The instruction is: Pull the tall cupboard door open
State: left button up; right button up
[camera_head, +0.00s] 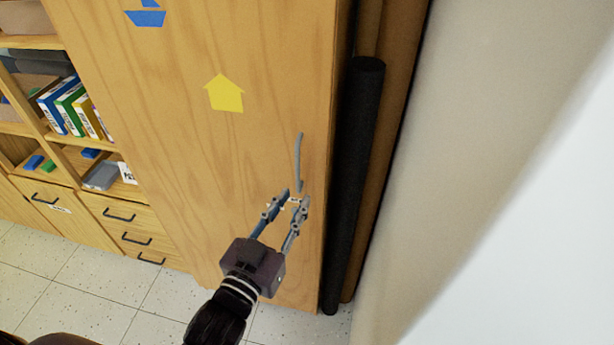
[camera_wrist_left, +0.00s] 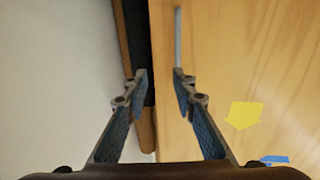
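The tall cupboard door (camera_head: 175,100) is a light wood panel with blue and yellow paper shapes; it looks shut. Its thin grey vertical handle (camera_head: 298,158) is near the door's right edge. My left gripper (camera_head: 293,198) is open, with its fingertips at the handle's lower end. In the left wrist view, the handle (camera_wrist_left: 178,38) runs to the tip of the right-hand finger of my left gripper (camera_wrist_left: 160,82). I cannot tell whether they touch. The gap between the fingers shows the door's edge and a dark strip. My right gripper is not in view.
A black roll (camera_head: 352,190) and a brown roll (camera_head: 385,130) stand between the cupboard and the pale wall (camera_head: 470,150). At left are shelves with books (camera_head: 70,108) and drawers (camera_head: 125,220). The tiled floor (camera_head: 90,280) looks clear.

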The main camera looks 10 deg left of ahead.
pick_arm(q)
jog(key=w+d+p, duration=0.1)
jog(key=w+p, duration=0.1)
jog(key=w, duration=0.5)
jog(key=shift+w+d, duration=0.25)
jog(key=shift+w, duration=0.05)
grip_shut()
jog(key=c, duration=0.6)
grip_release()
jog(key=o, duration=0.6)
